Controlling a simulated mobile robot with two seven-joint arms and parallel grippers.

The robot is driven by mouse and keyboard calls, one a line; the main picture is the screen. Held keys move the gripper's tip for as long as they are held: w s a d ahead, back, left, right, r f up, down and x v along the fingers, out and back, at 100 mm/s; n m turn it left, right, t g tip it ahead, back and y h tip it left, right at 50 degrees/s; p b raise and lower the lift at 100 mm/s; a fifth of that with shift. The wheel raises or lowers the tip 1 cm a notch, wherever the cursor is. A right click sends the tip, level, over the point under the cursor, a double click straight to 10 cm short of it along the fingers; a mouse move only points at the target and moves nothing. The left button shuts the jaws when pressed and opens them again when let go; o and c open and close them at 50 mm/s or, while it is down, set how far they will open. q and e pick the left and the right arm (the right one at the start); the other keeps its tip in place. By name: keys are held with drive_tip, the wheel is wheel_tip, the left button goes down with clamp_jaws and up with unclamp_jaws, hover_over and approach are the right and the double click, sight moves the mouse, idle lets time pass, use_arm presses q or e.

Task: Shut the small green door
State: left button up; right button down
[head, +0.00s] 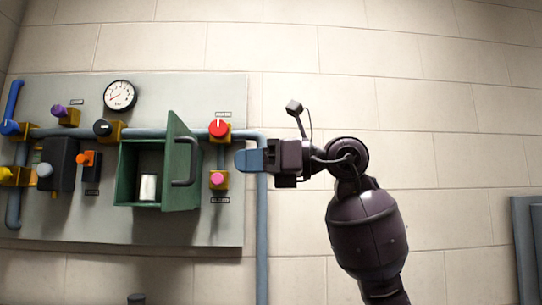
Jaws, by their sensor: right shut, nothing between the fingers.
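The small green door (182,150) is hinged on a green box (126,178) on the wall panel. A white cylinder (148,187) stands inside the box. My right gripper (241,161) is shut and empty, right of the door and apart from it in the picture. Its blue fingers point left, close to the pink knob. My left gripper is not in view.
The grey panel (225,232) carries a red knob (218,128), a pink knob (217,180), a gauge (120,95), pipes and several other valves. A blue-grey pipe (262,240) runs down at the panel's right edge.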

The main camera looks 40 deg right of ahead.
sight(193, 167)
drive_tip(key=p+x, duration=0.1)
drive_tip(key=x, duration=0.6)
drive_tip(key=shift+w+a, duration=0.1)
idle(0.4)
